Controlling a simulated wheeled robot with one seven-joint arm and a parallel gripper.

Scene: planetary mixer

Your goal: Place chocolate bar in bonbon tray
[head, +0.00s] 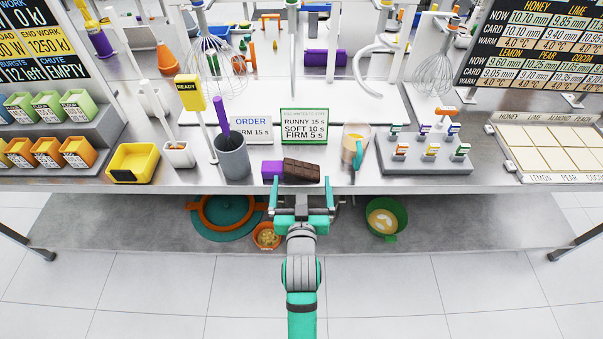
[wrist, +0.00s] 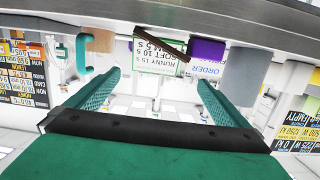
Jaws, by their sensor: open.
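The chocolate bar (head: 302,170) is dark brown with a purple wrapped end (head: 272,171). It lies near the front edge of the counter, and its brown part (wrist: 175,46) and purple end (wrist: 207,50) also show in the upside-down wrist view. My gripper (head: 301,192) is open and empty just in front of the bar, fingers apart and pointing at it; the fingers also show in the wrist view (wrist: 158,82). A pale tray with labelled square cells (head: 513,150), which seems to be the bonbon tray, lies at the far right of the counter.
A grey rack of small coloured items (head: 425,160) lies between mug and tray. Order signs (head: 304,126) stand behind. Bowls (head: 387,218) sit below the counter.

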